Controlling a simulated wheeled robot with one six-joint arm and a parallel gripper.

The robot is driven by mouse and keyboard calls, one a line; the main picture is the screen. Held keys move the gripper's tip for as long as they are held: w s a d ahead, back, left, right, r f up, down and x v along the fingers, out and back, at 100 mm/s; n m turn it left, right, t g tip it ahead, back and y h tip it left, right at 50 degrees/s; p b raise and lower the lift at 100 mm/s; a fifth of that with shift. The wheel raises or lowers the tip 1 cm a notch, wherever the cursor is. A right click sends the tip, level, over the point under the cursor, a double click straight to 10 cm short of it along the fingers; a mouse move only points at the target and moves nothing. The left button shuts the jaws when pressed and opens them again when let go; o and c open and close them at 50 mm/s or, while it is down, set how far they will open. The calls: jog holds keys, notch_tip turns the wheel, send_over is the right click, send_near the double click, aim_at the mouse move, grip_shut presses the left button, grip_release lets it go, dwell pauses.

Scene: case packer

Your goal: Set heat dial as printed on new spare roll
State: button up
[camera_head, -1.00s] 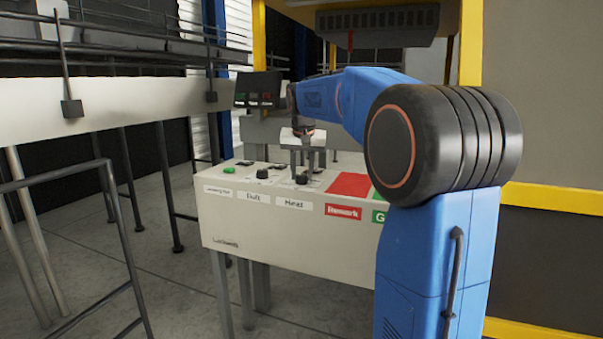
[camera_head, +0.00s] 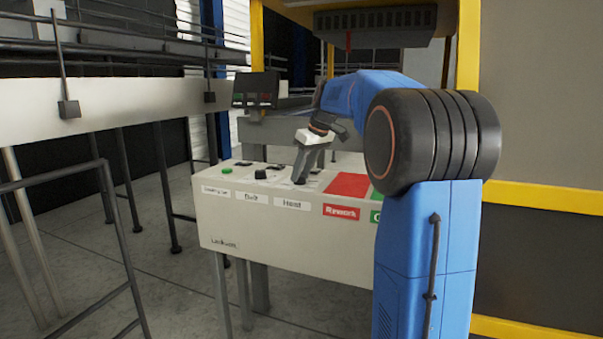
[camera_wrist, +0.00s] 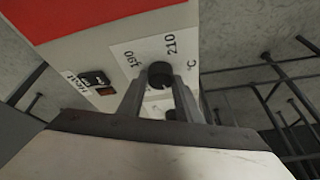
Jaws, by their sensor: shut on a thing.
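The heat dial is a small black knob (camera_wrist: 160,74) on a white scale plate (camera_wrist: 135,50) printed 190, 210 and °C in the wrist view. My gripper (camera_wrist: 158,82) is shut on the dial, one finger on each side. Which value the dial points to cannot be told. In the head view my gripper (camera_head: 300,178) leans at a tilt over the panel, above the Heat label (camera_head: 291,204), and its fingers mostly hide the dial. No spare roll can be made out in either view.
The control box (camera_head: 270,240) also carries a green button (camera_head: 227,170), a second black knob (camera_head: 261,174) above the Belt label (camera_head: 251,198), and a red area (camera_head: 348,185). A dark display (camera_head: 256,90) stands behind. Railings (camera_head: 105,220) stand at the left.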

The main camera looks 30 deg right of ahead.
jog(key=shift+n+y, duration=0.3)
jog(key=shift+n, duration=0.5)
jog(key=o, duration=1)
jog(key=shift+d, duration=0.1)
jog(key=shift+o, duration=0.2)
jog(key=v, duration=1.7)
jog(key=shift+w+r, duration=0.3)
